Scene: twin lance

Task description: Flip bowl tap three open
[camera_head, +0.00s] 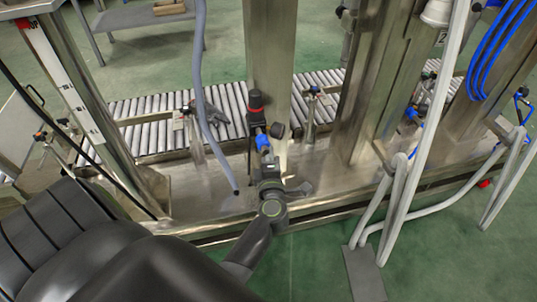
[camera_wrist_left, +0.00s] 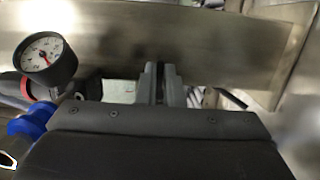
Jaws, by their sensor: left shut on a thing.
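My left gripper (camera_head: 268,165) reaches in from the lower left to a fitting on the steel machine. In the left wrist view its fingers (camera_wrist_left: 160,74) are close together on a thin dark part, seemingly the tap's handle, mostly hidden between them. The fitting has a blue collar (camera_head: 263,143), a red-banded black top (camera_head: 256,103) and a round gauge (camera_head: 277,130). In the left wrist view the white-faced gauge (camera_wrist_left: 46,56) and the blue collar (camera_wrist_left: 32,121) lie left of the fingers. Which way the tap is turned cannot be told. My right gripper is not in view.
A steel post (camera_head: 270,50) stands just behind the fitting. A grey hose (camera_head: 201,80) hangs to its left. A roller conveyor (camera_head: 150,138) runs behind. White pipes (camera_head: 405,190) and further steel columns stand to the right. Green floor (camera_head: 310,265) is free in front.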

